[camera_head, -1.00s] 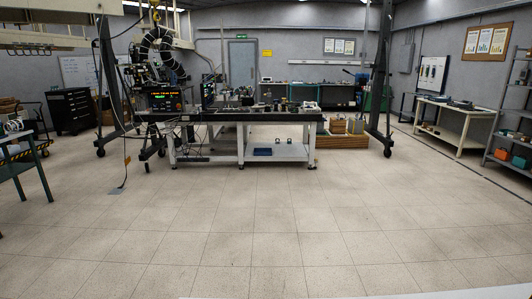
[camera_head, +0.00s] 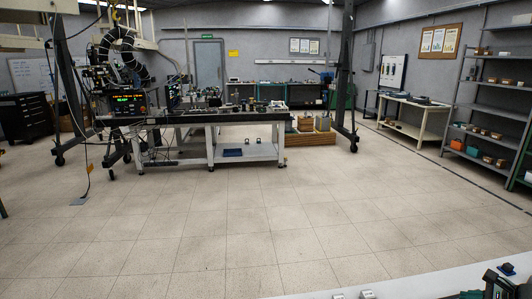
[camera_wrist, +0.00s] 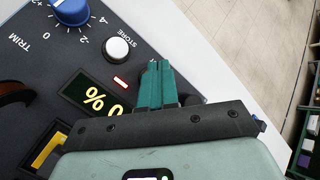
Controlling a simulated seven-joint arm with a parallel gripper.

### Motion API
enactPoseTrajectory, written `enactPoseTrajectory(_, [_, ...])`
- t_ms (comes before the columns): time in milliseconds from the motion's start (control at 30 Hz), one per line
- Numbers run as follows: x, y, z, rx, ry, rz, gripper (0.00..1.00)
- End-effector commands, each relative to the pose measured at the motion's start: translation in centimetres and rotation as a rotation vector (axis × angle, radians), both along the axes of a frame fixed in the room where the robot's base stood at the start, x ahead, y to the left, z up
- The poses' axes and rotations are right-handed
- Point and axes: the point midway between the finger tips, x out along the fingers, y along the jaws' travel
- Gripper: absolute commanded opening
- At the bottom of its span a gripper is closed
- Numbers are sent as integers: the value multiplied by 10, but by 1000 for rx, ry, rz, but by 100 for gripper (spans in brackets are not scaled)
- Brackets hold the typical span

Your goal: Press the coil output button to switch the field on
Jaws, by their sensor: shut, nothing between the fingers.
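In the wrist view a dark control panel (camera_wrist: 95,40) lies under my gripper (camera_wrist: 157,66). My gripper's teal fingers are shut together and empty, over the panel near its edge. To their upper left is a white round button (camera_wrist: 117,49) marked STORE, with a small lit red bar (camera_wrist: 120,82) beside it. A blue knob (camera_wrist: 70,11) marked TRIM is at the top left. No button labelled as the coil output is readable; my gripper's body hides part of the panel. Contact with the panel cannot be told.
In the head view a white surface (camera_head: 420,287) crosses the lower right, with small pale items (camera_head: 367,294) and a dark device (camera_head: 497,285). A workbench (camera_head: 225,121) with equipment and a lit READY screen (camera_head: 124,101) stands farther back. Shelving (camera_head: 485,95) is at right; the tiled floor between is clear.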

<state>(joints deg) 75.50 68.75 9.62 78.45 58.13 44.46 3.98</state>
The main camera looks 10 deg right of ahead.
Motion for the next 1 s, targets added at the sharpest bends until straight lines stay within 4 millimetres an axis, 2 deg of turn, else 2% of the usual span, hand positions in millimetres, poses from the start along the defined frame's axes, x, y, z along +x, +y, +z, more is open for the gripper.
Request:
enactPoseTrajectory(267, [0, 0, 3, -1, -1, 0, 0])
enactPoseTrajectory(800, [1, 0, 55, -2, -2, 0, 0])
enactPoseTrajectory(1000, [0, 0, 61, 0, -2, 1, 0])
